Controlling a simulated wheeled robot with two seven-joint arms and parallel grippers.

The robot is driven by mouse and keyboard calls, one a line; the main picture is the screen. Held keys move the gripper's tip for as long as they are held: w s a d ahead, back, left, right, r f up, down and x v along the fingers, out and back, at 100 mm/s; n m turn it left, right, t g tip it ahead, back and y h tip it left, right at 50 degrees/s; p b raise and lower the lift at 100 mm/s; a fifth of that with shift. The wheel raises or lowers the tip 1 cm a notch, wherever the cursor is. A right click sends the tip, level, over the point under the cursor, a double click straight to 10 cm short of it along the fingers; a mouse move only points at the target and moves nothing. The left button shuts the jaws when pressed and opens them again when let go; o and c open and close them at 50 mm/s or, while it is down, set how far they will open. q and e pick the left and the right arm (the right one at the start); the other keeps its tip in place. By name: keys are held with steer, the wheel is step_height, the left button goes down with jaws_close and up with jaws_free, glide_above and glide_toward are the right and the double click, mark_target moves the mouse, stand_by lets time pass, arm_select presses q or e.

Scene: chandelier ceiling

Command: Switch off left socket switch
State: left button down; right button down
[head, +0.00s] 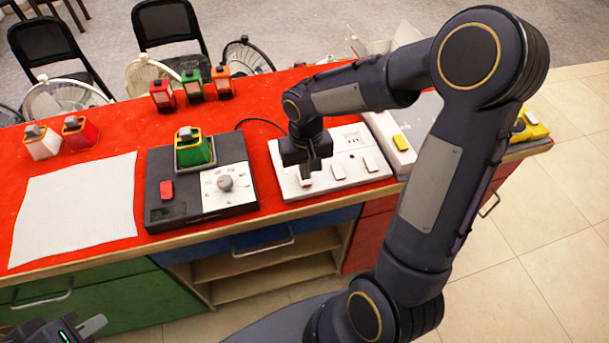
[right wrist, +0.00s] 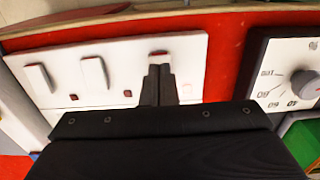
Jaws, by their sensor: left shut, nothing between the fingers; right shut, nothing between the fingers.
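The white socket panel (head: 352,178) lies on the red counter, with three rocker switches. The left switch (head: 305,183) is right at my right gripper's tips; the middle switch (head: 338,171) and right switch (head: 371,164) are clear. My right gripper (head: 308,174) points down, shut and empty. In the right wrist view the panel (right wrist: 120,52) appears turned round, and the shut fingertips (right wrist: 160,70) overlap the left switch, leaving only its end with a red mark (right wrist: 158,53) visible. Contact cannot be told. My left gripper (head: 92,327) is shut at the bottom left, away from the counter.
A white sheet (head: 75,210) lies at left.

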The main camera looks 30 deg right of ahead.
steer(key=shift+f+b, duration=0.8)
steer(key=shift+f, duration=0.15)
stand_by(0.7)
steer(key=shift+r, duration=0.1)
steer(key=shift+r+p, duration=2.75)
steer(key=shift+r, duration=0.75)
steer(key=s+a+r+t+y, duration=0.2)
steer(key=s+r, duration=0.2)
steer(key=s, duration=0.4)
steer(key=s+a+r+n+t+y, duration=0.1)
steer(key=s+a+r+t, duration=0.1)
steer(key=s+r, duration=0.3)
steer(key=s+t, duration=0.1)
steer(key=s, duration=0.3)
steer(key=shift+r+t+y, duration=0.2)
steer(key=shift+t+y, duration=0.1)
steer(key=shift+y, duration=0.1)
